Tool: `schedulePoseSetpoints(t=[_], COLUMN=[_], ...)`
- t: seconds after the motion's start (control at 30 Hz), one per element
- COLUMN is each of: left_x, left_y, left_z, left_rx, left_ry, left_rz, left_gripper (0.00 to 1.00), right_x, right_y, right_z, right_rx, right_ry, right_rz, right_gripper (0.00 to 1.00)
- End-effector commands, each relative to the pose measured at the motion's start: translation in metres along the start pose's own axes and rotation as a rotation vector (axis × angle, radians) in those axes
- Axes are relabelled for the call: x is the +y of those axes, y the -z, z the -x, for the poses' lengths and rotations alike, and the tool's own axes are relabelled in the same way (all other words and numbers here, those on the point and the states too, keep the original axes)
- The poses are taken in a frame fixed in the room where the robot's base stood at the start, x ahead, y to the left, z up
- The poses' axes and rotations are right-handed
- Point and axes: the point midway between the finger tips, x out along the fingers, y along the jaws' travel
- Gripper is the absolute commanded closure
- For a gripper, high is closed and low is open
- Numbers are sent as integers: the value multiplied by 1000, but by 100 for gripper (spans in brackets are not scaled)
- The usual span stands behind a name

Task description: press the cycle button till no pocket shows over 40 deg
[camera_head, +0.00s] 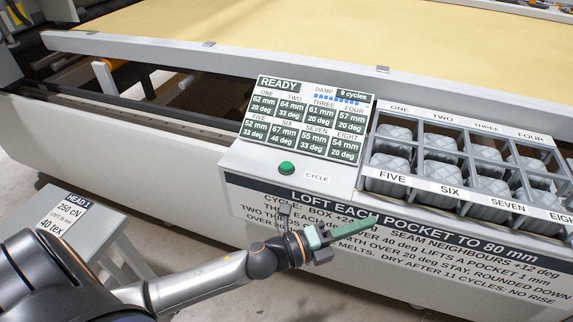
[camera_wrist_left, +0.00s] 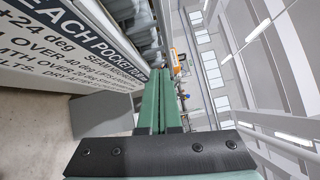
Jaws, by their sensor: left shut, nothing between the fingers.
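The green cycle button (camera_head: 287,168) sits on a pale panel beside the word CYCLE, uncovered. Pocket SIX shows 46 deg; TWO, FIVE and SEVEN show 33 deg; ONE, THREE, FOUR and EIGHT show 20 deg. My left gripper (camera_head: 374,221) is shut and empty, in front of the sign panel, below and right of the button and apart from it. Its green fingers lie together in the left wrist view (camera_wrist_left: 161,72). My right gripper is out of view.
The pocket tray (camera_head: 455,192) with grey quilted pockets stands right of the display. The sign panel (camera_head: 400,240) below says to loft each pocket to 80 mm. A grey stand (camera_head: 85,235) labelled HEAD 1 is at left. A long rail (camera_head: 230,55) runs behind.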

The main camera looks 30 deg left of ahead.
Motion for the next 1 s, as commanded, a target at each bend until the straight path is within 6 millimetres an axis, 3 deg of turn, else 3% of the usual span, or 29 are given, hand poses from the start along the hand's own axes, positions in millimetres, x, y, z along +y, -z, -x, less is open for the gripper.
schedulePoseSetpoints(t=[0.03,0.1,0.17,0.27,0.37,0.43,0.5,0.6,0.63,0.8,1.0], left_x=[-22,-40,-45,-39,-25,-18,-15,-21,-24,-38,-43], left_y=[2,9,11,-2,-41,-85,-129,-183,-197,-248,-264], left_z=[-11,-18,-19,-15,-5,7,20,38,43,65,72], left_rx=[98,226,333,512,712,876,1040,1245,-1266,-1276,-1282], left_ry=[56,121,168,216,215,174,112,11,20,130,161], left_rz=[-282,-663,-989,-1523,-2034,-2366,-2620,-2854,2831,2557,2472], left_gripper=[100,100,100,100,100,100,100,100,100,100,100], right_x=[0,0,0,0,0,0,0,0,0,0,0], right_y=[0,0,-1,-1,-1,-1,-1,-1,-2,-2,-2], right_z=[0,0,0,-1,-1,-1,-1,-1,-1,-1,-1], right_rx=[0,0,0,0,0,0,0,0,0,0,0], right_ry=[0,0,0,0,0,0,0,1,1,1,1], right_rz=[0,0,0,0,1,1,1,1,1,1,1], right_gripper=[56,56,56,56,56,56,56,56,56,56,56])
